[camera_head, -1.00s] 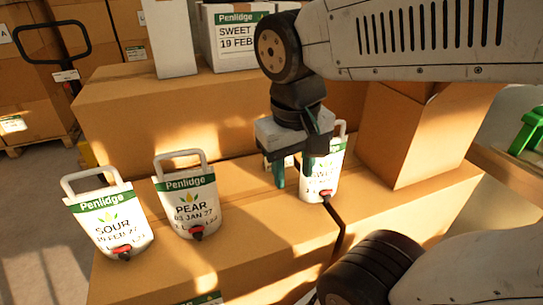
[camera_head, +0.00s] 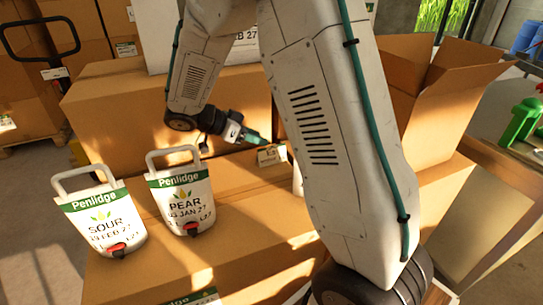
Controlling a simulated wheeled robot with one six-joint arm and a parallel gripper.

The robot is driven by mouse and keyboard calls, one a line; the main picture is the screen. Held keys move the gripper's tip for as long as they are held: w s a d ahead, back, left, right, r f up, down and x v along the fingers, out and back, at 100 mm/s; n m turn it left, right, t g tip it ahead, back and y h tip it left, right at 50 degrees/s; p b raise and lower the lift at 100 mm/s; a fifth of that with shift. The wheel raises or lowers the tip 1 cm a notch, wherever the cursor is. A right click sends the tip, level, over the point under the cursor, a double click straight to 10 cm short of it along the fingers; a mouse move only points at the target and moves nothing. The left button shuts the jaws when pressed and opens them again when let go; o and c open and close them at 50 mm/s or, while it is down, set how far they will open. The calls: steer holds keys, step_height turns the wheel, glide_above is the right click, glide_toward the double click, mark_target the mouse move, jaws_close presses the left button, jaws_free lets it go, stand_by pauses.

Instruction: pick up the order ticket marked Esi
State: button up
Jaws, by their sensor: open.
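A small card (camera_head: 271,155) with a green band stands on the cardboard boxes in the middle. It may be an order ticket, but its writing is too small to read, so I cannot tell whether it says Esi. My gripper (camera_head: 258,139) is open, pointing right, with its teal fingertips just above and left of the card. I cannot tell whether they touch it. My arm comes down across the middle of the view and hides what lies behind it.
Two white Penlidge pouches, SOUR (camera_head: 104,222) and PEAR (camera_head: 184,199), stand at the front left. A third pouch (camera_head: 297,181) is mostly hidden behind my arm. An open carton (camera_head: 437,95) stands right. A large box (camera_head: 110,125) rises behind the pouches.

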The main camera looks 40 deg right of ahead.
mark_target(271, 147)
steer(key=w+f, duration=0.1)
steer(key=w+f+m+h, duration=0.1)
steer(key=shift+d+f, duration=0.3)
steer(key=shift+d, duration=0.05)
steer(key=x, duration=0.7)
steer(key=shift+w+f, duration=0.25)
steer(key=shift+f, duration=0.2)
jaws_close()
